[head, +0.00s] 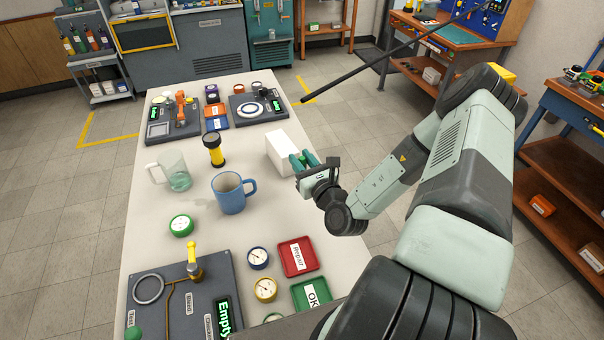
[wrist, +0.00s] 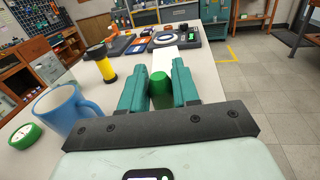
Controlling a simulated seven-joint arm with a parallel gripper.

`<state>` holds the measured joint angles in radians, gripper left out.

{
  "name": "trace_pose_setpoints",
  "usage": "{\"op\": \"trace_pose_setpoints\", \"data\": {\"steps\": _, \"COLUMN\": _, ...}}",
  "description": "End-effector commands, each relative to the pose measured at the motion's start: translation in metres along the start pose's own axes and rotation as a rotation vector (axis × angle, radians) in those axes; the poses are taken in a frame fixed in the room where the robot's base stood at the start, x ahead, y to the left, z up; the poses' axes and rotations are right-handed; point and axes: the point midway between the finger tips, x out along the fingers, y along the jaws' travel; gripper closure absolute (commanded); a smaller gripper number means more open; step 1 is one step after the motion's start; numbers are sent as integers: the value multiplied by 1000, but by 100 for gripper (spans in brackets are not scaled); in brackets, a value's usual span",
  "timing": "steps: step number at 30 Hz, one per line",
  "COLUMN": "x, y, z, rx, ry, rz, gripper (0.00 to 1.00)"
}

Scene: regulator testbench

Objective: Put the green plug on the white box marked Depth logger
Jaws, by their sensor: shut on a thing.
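My gripper (head: 303,159) has teal fingers and is over the right side of the bench, right beside the white box (head: 282,152). In the wrist view my gripper (wrist: 160,70) is shut on the green plug (wrist: 161,92), a rounded green piece between the two fingers. The plug is mostly hidden by the fingers in the head view. The white box also shows in the wrist view (wrist: 165,56), just beyond the plug. I cannot read any marking on the box. I cannot tell whether the plug touches it.
A blue mug (head: 230,193), a black-and-yellow flashlight (head: 214,150) and a glass mug (head: 174,171) stand to the left. Gauges, a red Repair tray (head: 298,257) and a green OK tray (head: 312,294) lie nearer. The bench's right edge runs close to my gripper.

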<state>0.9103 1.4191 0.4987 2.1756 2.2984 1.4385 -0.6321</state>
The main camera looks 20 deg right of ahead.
Motion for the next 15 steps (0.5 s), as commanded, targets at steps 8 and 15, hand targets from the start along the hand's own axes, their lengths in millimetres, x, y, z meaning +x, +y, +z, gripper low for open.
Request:
{"op": "trace_pose_setpoints", "data": {"steps": 8, "x": 48, "y": -6, "z": 44, "rx": -22, "ry": -4, "rz": 41, "gripper": 100}}
{"op": "trace_pose_setpoints", "data": {"steps": 15, "x": 120, "y": -6, "z": 92, "rx": -16, "ry": -2, "rz": 84, "gripper": 100}}
